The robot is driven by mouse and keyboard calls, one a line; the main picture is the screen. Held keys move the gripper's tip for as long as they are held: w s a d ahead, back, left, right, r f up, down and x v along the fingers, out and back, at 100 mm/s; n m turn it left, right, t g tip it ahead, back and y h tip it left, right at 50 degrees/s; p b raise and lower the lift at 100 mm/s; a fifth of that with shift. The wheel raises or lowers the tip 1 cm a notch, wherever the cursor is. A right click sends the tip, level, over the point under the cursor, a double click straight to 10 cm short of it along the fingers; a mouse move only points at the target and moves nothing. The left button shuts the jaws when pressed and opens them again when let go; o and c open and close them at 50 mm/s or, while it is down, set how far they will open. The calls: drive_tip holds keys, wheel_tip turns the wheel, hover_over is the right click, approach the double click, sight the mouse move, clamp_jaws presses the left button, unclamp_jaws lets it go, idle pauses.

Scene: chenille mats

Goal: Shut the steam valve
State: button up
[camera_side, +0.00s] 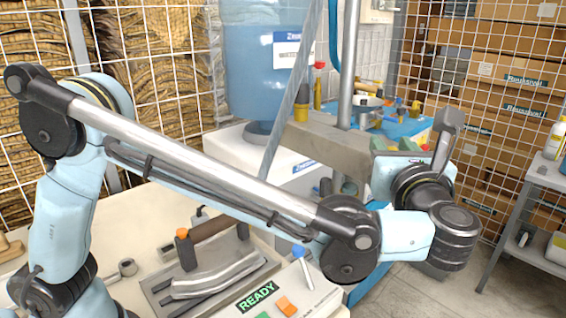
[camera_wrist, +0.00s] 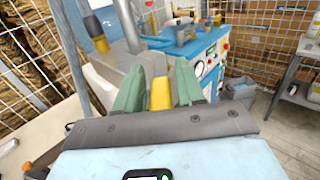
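My gripper (camera_wrist: 160,80) shows from behind in the wrist view, with two green fingers standing apart. A yellow piece (camera_wrist: 160,94) sits between them; I cannot tell whether it belongs to the gripper. In the side view the green fingertips (camera_side: 395,144) are partly hidden behind my wrist, in front of the grey machine top. I cannot pick out the steam valve for certain. A blue machine panel (camera_wrist: 212,62) with red knobs lies beyond the fingers. A red-topped yellow fitting (camera_side: 318,84) stands near the steel post.
A steel post (camera_side: 347,60) rises from the grey machine body (camera_side: 328,140). A blue water tank (camera_side: 262,75) stands behind my arm. A control box with a READY display (camera_side: 258,296) is in front. A grey shelf (camera_side: 545,172) is at right, with open floor (camera_side: 415,295) before it.

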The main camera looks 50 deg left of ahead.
clamp_jaws()
drive_tip(key=shift+h, duration=0.3)
drive_tip(key=shift+s+a+m+t+h, duration=0.3)
drive_tip(key=shift+a+m+t+h, duration=0.5)
drive_tip(key=shift+m+h, duration=1)
drive_tip(key=shift+s+a+m+t+h, duration=0.3)
drive_tip(key=shift+a+m+t+h, duration=0.55)
drive_tip(key=shift+h, duration=1.4)
drive_tip(key=shift+s+a+m+t+h, duration=0.4)
drive_tip(key=shift+m+t+h, duration=0.55)
drive_tip(key=shift+m+h, duration=1)
drive_tip(key=shift+w+a+h, duration=0.1)
drive_tip(key=shift+w+h, duration=0.05)
drive_tip(key=shift+h, duration=0.15)
drive_tip(key=shift+o, duration=1.1)
unclamp_jaws()
drive_tip(key=s, duration=1.2)
